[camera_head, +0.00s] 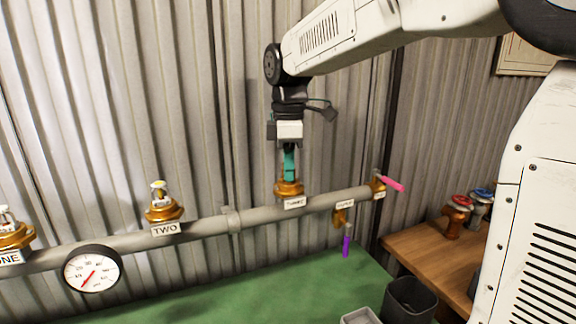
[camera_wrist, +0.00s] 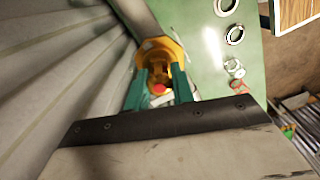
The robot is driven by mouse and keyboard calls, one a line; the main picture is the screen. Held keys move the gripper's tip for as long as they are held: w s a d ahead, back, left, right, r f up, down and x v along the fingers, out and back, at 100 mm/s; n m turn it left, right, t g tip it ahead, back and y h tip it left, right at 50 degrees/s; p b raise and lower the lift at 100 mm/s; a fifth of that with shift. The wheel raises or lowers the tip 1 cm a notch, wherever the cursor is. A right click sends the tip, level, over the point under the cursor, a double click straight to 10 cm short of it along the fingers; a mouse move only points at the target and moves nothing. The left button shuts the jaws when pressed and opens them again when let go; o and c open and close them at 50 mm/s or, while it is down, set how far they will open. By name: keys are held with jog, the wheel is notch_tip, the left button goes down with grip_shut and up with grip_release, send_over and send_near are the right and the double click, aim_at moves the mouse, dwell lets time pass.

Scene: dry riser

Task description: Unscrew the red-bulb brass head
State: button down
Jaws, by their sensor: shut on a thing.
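The brass head (camera_head: 288,188) sits upright on the grey pipe above the label that seems to read THREE. The fingers hide the upper part of the head in the head view. The thread below cannot be seen.
Brass heads stand at TWO (camera_head: 162,203) and ONE (camera_head: 10,232), with a gauge (camera_head: 93,269) between. A pink lever (camera_head: 393,184) and purple handle (camera_head: 346,243) are right. A dark bin (camera_head: 409,301) stands near the wooden bench (camera_head: 425,247), which carries red-topped (camera_head: 456,215) and blue-topped pieces.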

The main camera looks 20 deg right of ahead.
jog(key=n, duration=0.5)
jog(key=shift+n, duration=0.4)
jog(key=n, duration=0.5)
jog(key=c, duration=1.1)
grip_release()
